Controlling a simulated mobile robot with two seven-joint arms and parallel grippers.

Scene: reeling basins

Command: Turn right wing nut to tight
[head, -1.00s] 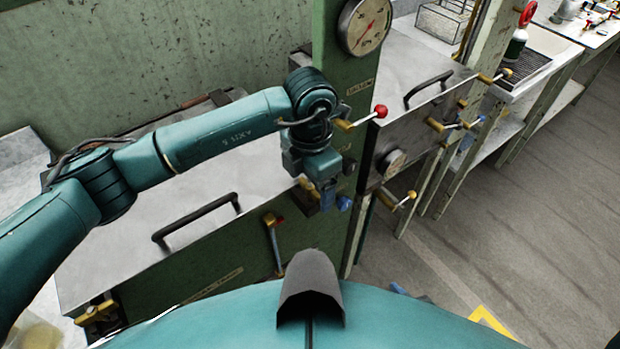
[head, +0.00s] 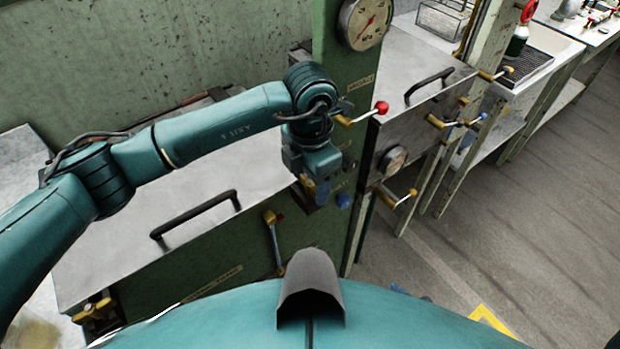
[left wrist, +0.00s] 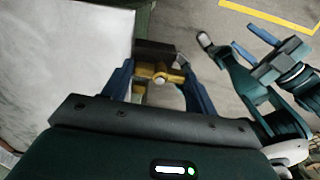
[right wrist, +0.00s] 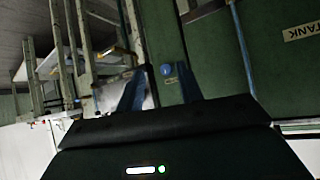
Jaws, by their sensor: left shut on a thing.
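The right wing nut, a small brass-yellow piece (left wrist: 160,76), sits at the lid's right front corner by a dark block. In the left wrist view it lies between the blue fingers of my left gripper (left wrist: 158,84), which is shut on it. In the head view my left gripper (head: 317,192) points down at that corner and mostly hides the nut. The grey lid (head: 120,265) lies flat on the green basin. My right gripper (right wrist: 160,92) is open and empty in the right wrist view, facing the green post; it also shows in the left wrist view (left wrist: 262,50).
Another brass clamp (head: 95,310) is at the lid's left front corner. A black lid handle (head: 195,215) stands up. A green post with a gauge (head: 365,22) and a red-knobbed lever (head: 380,108) rises close to my left wrist. Floor at right is clear.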

